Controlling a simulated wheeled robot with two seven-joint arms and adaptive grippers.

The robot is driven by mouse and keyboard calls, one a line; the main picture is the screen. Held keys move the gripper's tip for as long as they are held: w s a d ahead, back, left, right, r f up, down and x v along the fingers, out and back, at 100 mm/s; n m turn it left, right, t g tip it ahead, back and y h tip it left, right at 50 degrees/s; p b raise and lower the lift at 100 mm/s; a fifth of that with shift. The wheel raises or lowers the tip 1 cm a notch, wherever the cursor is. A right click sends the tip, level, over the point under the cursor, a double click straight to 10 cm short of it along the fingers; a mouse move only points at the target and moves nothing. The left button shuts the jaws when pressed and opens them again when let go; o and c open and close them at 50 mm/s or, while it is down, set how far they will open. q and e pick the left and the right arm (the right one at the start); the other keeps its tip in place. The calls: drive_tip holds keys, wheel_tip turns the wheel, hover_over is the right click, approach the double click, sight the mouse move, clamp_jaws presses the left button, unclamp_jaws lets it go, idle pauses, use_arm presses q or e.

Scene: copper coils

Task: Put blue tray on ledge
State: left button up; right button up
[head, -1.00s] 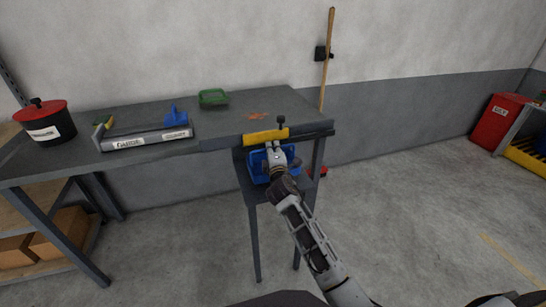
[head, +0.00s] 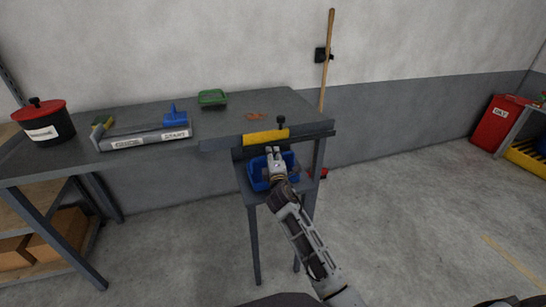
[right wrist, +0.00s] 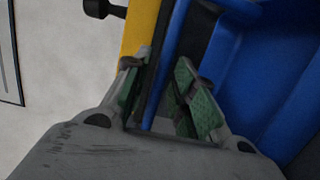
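The blue tray (head: 259,177) sits on or just above a small grey ledge (head: 245,183) under the right end of the workbench. My right gripper (head: 272,152) is at the tray's far side, below the yellow-marked bench edge. In the right wrist view, the tray (right wrist: 265,75) fills the right side. The green-padded fingers of the right gripper (right wrist: 160,85) stand apart, with a dark strip and a narrow blue strip between them. I see no firm pinch on the tray. The contact under the tray is hidden. My left gripper is not in view.
The yellow bar (head: 266,137) and black knob (head: 281,120) are close above the gripper. On the bench (head: 225,125) are a red-lidded pot (head: 45,122), a green container (head: 212,98) and a grey labelled tray (head: 145,138).

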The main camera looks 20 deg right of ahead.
drive_tip(key=shift+r, duration=0.2)
idle(0.3)
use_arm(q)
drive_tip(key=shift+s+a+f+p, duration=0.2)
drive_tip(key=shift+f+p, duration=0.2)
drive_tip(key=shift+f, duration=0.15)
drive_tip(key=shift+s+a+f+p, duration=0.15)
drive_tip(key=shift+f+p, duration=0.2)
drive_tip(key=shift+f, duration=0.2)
use_arm(e)
drive_tip(key=s+a, duration=0.2)
drive_tip(key=s, duration=1)
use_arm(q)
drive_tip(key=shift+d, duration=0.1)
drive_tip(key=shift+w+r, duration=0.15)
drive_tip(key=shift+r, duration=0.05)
use_arm(e)
drive_tip(key=shift+f, duration=0.1)
